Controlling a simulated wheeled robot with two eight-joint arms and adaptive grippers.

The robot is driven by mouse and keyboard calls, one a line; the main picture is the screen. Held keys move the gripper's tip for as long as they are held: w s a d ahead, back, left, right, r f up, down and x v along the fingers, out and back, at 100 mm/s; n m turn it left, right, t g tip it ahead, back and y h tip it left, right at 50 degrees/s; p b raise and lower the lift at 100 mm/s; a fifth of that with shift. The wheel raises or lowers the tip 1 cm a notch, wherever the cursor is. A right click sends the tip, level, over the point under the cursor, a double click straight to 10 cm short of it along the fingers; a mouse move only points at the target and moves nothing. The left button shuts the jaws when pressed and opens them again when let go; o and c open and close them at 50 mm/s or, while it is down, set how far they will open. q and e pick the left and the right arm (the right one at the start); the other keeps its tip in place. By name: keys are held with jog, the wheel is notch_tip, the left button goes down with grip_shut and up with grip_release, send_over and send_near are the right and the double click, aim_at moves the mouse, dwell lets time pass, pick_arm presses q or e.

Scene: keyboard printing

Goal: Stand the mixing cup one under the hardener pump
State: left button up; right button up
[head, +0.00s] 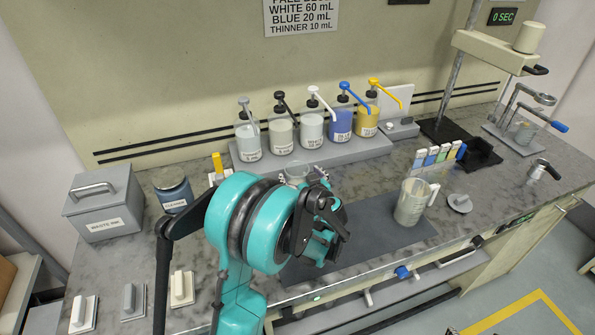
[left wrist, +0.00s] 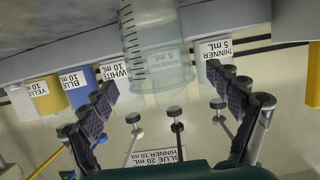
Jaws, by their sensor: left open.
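A clear graduated cup, which I take to be mixing cup one (head: 297,172), stands upright at the front of the grey pump shelf, before the black-headed pump bottle (head: 282,132). In the left wrist view, which is upside down, the cup (left wrist: 155,45) hides most of the bottle between the white and thinner ones. My left gripper (head: 322,182) is open beside the cup. In its wrist view the fingers are spread to either side of the cup, with visible gaps.
Other pump bottles flank it: thinner (head: 247,138), white (head: 312,126), blue (head: 341,120) and yellow (head: 367,118). A handled jug (head: 411,203) stands on the dark mat (head: 375,238). A waste ink box (head: 103,205) and a dark blue can (head: 174,195) stand left.

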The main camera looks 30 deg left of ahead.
pick_arm(q)
jog(key=s+d+r+m+g+h+p, duration=0.1)
jog(key=s+d+m+h, duration=0.4)
jog(key=s+d, duration=0.5)
jog(key=s+d+r+m+g+h+p, duration=0.1)
jog(key=s+d+m+h, duration=0.4)
jog(key=s, duration=1.2)
jog(key=d+r+h, duration=0.1)
jog(key=d, duration=0.3)
jog(key=shift+s+d+r, duration=0.15)
jog(key=shift+d+r, duration=0.15)
jog(key=shift+d, duration=0.1)
